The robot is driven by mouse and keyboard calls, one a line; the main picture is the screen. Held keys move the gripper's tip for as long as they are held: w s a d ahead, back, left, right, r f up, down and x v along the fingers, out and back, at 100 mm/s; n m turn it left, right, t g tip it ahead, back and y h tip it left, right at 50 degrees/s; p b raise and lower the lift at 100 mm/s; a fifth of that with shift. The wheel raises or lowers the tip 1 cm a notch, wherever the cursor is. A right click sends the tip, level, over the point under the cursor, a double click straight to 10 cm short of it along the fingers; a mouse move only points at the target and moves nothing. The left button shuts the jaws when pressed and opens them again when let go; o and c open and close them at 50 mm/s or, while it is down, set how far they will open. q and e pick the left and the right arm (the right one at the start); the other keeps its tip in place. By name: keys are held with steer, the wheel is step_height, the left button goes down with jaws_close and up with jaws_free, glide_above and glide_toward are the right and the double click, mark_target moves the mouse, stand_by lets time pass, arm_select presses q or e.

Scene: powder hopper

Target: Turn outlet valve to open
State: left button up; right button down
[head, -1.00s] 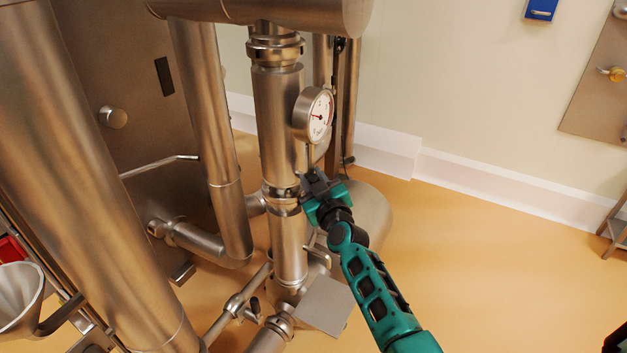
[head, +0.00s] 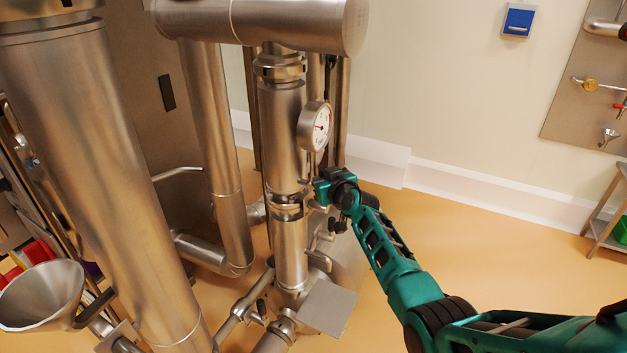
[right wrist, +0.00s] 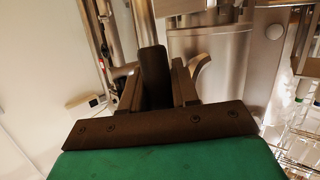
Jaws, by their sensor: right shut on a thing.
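The outlet valve appears to be the banded collar (head: 285,204) on the vertical steel pipe below the pressure gauge. My right gripper (head: 308,189) is at the right side of this collar, with its arm coming in from the lower right. In the right wrist view a dark upright handle (right wrist: 153,72) stands between the two fingers of my right gripper (right wrist: 157,88), which is shut on it. In the head view the gripper hides most of this handle, so its angle is hard to tell. My left gripper is not in view.
The round pressure gauge (head: 316,126) sticks out just above my right gripper. A thick horizontal pipe (head: 290,22) crosses above. A wide steel column (head: 115,180) and a funnel (head: 40,295) stand at left. The floor (head: 510,250) at right is open.

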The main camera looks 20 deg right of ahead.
steer(key=shift+w+d+r+m+g+y, duration=0.15)
steer(key=shift+w+d+m+g+y, duration=0.25)
steer(key=shift+d+m+g, duration=0.25)
steer(key=shift+w+d+r, duration=0.1)
steer(key=shift+d+r, duration=0.1)
steer(key=shift+d, duration=0.05)
steer(key=c, duration=1.3)
jaws_free()
steer(key=o, duration=0.4)
steer(key=shift+w+d+f, duration=0.1)
steer(key=shift+f, duration=0.1)
steer(key=shift+c, duration=0.2)
steer(key=shift+a+f, duration=0.1)
steer(key=shift+a, duration=0.1)
